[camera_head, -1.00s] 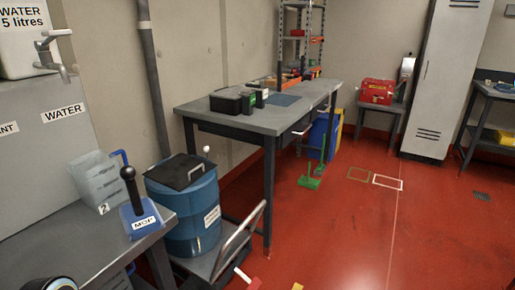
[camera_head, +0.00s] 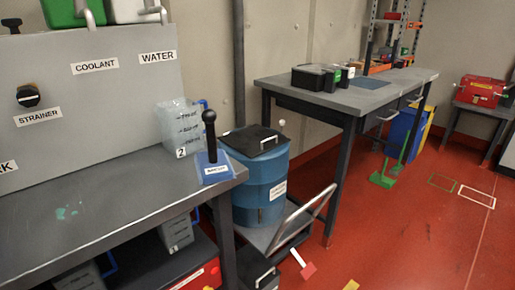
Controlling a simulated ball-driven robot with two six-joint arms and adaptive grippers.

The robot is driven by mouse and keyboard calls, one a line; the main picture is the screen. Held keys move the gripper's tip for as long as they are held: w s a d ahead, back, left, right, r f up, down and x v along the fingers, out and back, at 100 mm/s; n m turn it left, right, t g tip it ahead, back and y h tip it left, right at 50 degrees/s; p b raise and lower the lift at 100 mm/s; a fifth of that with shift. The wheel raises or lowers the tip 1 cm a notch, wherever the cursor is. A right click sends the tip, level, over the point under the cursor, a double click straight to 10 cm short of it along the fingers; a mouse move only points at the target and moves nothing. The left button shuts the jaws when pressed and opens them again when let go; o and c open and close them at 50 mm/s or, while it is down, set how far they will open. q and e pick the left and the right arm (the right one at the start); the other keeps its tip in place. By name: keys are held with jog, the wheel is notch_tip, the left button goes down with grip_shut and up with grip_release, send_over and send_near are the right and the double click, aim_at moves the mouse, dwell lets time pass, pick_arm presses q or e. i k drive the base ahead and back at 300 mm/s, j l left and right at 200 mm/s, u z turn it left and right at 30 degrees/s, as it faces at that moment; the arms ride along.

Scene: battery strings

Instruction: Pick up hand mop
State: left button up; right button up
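The hand mop (camera_head: 214,172) stands near the right end of the grey workbench (camera_head: 110,190). It has a flat blue base with a white label and an upright black handle (camera_head: 211,140) with a round knob on top. The label is too small to read clearly now. A clear jug with a blue handle (camera_head: 180,127), marked 2, stands just behind and left of it. Neither of my grippers is in view. Nothing is seen touching the mop.
A blue drum (camera_head: 260,190) with a black tray on its lid stands on a trolley right of the bench. A second table (camera_head: 350,95) holds black boxes. A grey panel (camera_head: 90,90) backs the bench.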

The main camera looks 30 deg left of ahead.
aim_at(214, 166)
jog(key=i+u, duration=0.2)
jog(key=u, duration=1.1)
jog(key=k+l, duration=0.05)
